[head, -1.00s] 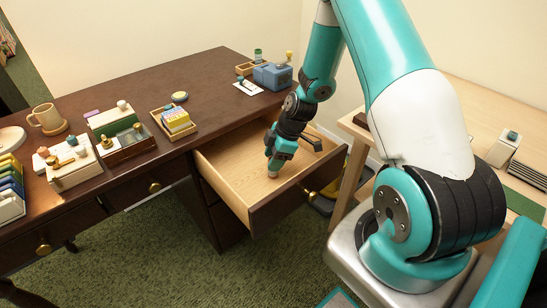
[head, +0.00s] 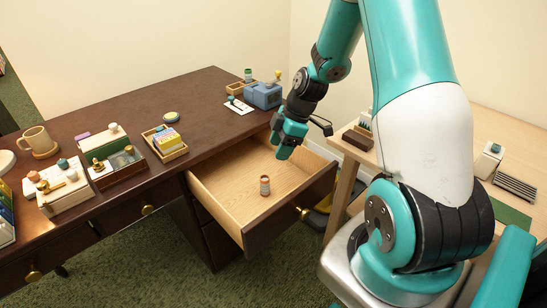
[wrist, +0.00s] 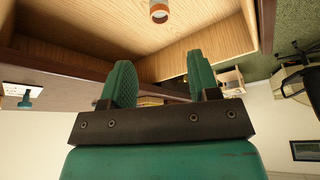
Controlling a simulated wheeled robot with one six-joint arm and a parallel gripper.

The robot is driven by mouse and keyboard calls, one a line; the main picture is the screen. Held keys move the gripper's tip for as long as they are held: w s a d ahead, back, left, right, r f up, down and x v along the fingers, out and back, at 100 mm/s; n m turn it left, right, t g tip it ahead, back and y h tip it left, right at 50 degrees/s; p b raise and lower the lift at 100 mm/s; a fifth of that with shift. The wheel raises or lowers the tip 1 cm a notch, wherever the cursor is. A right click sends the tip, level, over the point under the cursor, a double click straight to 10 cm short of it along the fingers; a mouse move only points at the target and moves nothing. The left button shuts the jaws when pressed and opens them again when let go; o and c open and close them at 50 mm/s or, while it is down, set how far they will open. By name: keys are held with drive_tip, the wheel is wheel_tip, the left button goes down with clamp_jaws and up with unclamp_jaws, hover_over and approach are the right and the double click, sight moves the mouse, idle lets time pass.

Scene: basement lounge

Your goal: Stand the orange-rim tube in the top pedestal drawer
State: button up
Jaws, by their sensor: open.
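The orange-rim tube (head: 265,185) stands upright on the floor of the open top pedestal drawer (head: 215,191), near its front end. The tube also shows at the top edge of the wrist view (wrist: 159,11), with its orange rim visible and part of it cut off by the frame. My gripper (head: 283,152) is above the drawer, beyond the tube and apart from it. In the wrist view its two green fingers (wrist: 160,85) are spread with nothing between them.
A pale wooden table (head: 454,133) stands to the right. The rest of the drawer floor looks clear.

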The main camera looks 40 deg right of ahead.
drive_tip(key=s+a+r+m, duration=0.1)
drive_tip(key=s+a+r, duration=0.2)
drive_tip(key=a+r, duration=0.5)
drive_tip(key=s+a+r+m, duration=0.1)
drive_tip(key=s+a+r, duration=0.1)
drive_tip(key=a+r, duration=0.5)
drive_tip(key=s+a+r+m+g, duration=0.2)
drive_tip(key=s+a+r+m, duration=0.1)
drive_tip(key=s+a, duration=0.8)
drive_tip(key=s+r, duration=0.1)
drive_tip(key=s, duration=0.3)
drive_tip(key=shift+a+r, duration=0.1)
drive_tip(key=shift+a, duration=0.05)
drive_tip(key=shift+c, duration=0.2)
